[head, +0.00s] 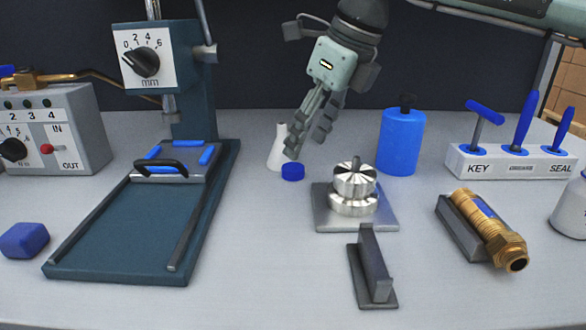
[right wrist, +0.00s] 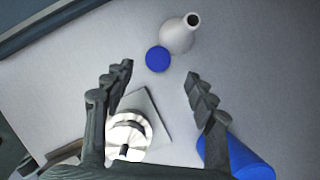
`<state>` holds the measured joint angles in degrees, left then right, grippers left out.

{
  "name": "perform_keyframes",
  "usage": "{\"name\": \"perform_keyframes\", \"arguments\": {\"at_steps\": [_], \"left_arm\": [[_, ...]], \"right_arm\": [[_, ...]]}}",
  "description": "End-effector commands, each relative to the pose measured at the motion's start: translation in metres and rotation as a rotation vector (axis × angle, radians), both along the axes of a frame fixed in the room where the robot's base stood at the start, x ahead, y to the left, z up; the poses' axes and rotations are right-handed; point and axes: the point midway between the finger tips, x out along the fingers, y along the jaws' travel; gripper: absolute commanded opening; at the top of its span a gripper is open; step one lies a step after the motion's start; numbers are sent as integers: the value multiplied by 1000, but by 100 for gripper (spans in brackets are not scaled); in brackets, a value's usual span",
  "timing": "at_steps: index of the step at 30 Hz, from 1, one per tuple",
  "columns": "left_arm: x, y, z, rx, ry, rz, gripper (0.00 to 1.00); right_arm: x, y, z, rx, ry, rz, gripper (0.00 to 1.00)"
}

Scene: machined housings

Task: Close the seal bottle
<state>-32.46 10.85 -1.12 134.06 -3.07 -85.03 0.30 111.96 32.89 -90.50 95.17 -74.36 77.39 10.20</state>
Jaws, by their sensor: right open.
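A white conical bottle (head: 277,152) with an open neck stands upright on the table near the middle. It also shows at the top of the right wrist view (right wrist: 178,38). A round blue cap (head: 293,172) lies on the table just in front of the bottle, off its neck; the cap also shows in the right wrist view (right wrist: 158,59). My right gripper (head: 305,143) is open and empty, pointing down over the bottle and cap. In the right wrist view the cap lies between and beyond its fingertips (right wrist: 159,73). My left gripper is not in view.
A metal part on a square plate (head: 385,217) stands in front of the cap. A blue canister (head: 401,145) is to the right, a teal press (head: 120,265) to the left. A brass fitting (head: 490,232) and tool block (head: 500,163) are farther right.

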Motion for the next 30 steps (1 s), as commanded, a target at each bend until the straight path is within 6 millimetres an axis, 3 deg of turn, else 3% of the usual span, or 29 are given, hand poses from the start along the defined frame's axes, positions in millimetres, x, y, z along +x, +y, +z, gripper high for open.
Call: {"name": "perform_keyframes", "arguments": {"at_steps": [8, 18, 30], "left_arm": [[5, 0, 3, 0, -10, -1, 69], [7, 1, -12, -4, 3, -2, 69], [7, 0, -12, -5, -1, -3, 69]], "right_arm": [[0, 2, -4, -2, 1, 0, 57], [8, 17, -46, -1, 2, -1, 57], [8, 17, -48, 0, 0, -1, 54]]}}
